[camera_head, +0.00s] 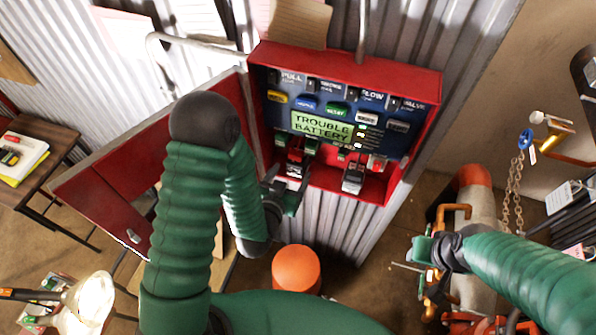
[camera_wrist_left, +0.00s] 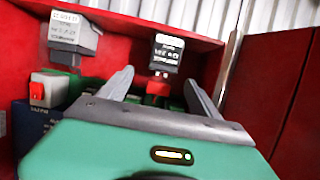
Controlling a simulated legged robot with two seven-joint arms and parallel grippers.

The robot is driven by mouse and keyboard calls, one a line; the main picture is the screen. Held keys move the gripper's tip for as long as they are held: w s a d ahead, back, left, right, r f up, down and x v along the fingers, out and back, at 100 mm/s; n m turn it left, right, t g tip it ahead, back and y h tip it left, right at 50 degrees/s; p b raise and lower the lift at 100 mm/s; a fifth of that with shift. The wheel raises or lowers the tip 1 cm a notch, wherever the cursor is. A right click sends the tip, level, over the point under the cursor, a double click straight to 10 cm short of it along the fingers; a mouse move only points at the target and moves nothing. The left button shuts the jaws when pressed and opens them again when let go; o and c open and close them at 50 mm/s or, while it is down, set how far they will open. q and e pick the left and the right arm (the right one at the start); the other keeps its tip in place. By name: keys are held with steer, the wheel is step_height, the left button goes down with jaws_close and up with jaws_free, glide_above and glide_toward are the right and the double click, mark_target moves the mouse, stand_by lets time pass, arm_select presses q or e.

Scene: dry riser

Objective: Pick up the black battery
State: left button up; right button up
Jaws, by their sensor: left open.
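A black battery (camera_wrist_left: 167,55) with a pale printed label stands in the red cabinet. In the wrist view it appears just beyond and between the fingertips, with a red part (camera_wrist_left: 157,88) beside it. In the head view the black battery (camera_head: 291,171) is partly hidden by my left gripper (camera_head: 284,189). My left gripper also shows in the wrist view (camera_wrist_left: 160,82); its fingers are apart with nothing clearly held. Whether they touch the battery I cannot tell. My right gripper (camera_head: 422,250) is far off at the right, its finger gap unclear.
A grey battery-like block (camera_head: 353,180) stands to the right in the cabinet (camera_head: 428,95); it shows at left in the wrist view (camera_wrist_left: 74,33). The open red door (camera_head: 110,205) hangs at left. An orange-topped post (camera_head: 296,268) is below. Pipes and a chain (camera_head: 514,178) are at right.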

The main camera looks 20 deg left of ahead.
mark_target(295, 162)
arm_select(q)
steer(key=shift+f+b+x, duration=0.25)
steer(key=shift+b+x, duration=0.1)
steer(key=shift+x, duration=0.7)
steer(key=shift+w+r+p, duration=0.1)
steer(key=shift+w+p, duration=0.55)
steer(key=shift+p, duration=0.15)
steer(key=shift+w+a, duration=0.1)
steer(key=shift+w, duration=0.2)
steer(key=shift+w+p, duration=0.25)
steer(key=shift+p, duration=0.1)
steer(key=p+x, duration=0.1)
steer(key=x, duration=0.3)
steer(key=shift+a+p, duration=0.1)
steer(key=shift+p, duration=0.2)
steer(key=shift+w+f, duration=0.3)
steer(key=shift+f, duration=0.15)
steer(key=shift+s+r, duration=0.1)
steer(key=shift+s, duration=0.05)
steer(key=c, duration=0.7)
jaws_close()
arm_select(e)
steer(key=shift+w+r, duration=0.1)
steer(key=shift+r, duration=0.55)
